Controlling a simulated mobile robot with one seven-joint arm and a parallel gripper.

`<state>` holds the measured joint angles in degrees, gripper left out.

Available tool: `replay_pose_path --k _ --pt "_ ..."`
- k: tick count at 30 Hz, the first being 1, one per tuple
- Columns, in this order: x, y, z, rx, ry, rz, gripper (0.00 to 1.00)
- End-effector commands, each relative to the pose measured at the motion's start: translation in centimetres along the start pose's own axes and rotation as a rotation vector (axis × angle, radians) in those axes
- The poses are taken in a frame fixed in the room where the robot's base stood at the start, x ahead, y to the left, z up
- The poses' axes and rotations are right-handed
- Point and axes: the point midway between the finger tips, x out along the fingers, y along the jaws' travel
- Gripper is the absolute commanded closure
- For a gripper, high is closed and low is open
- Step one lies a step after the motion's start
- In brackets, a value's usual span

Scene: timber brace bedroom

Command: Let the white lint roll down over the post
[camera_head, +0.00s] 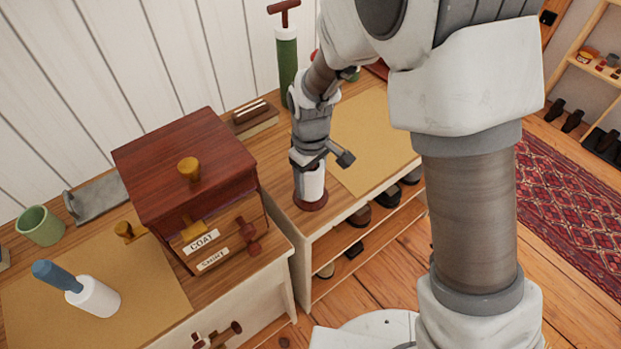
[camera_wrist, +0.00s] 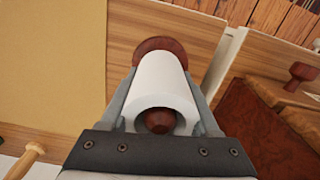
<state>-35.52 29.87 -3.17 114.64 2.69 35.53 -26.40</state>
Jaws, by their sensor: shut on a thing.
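The white lint roll (camera_head: 313,184) stands upright at the front edge of the dresser top, on or just above the post's round dark red base (camera_head: 311,203). In the wrist view the post's rounded tip (camera_wrist: 160,121) shows inside the roll's (camera_wrist: 158,80) near opening, so the roll is around the post. The base (camera_wrist: 152,45) shows beyond the roll's far end; I cannot tell whether they touch. My gripper (camera_head: 312,165) is shut on the roll, one finger along each side (camera_wrist: 161,95). The post's shaft is hidden inside the roll.
A dark red wooden box (camera_head: 185,160) with labelled drawers stands left of the post. A green cylinder with a red T-handle (camera_head: 287,62) stands behind. A blue-handled white roller (camera_head: 92,296) is at front left. A tan mat (camera_head: 372,135) lies to the right. Shoes sit on shelves below.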

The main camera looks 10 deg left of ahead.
Motion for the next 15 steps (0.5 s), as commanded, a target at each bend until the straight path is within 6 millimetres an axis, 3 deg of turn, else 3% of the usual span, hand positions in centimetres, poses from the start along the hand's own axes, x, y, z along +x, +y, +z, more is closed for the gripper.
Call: replay_pose_path --k 11,12,15 --pt "0.23 -0.01 0.00 0.000 0.000 0.000 0.94" --pt "0.23 -0.01 0.00 0.000 0.000 0.000 0.34" --pt "0.22 -0.01 0.00 0.000 0.000 0.000 0.16"
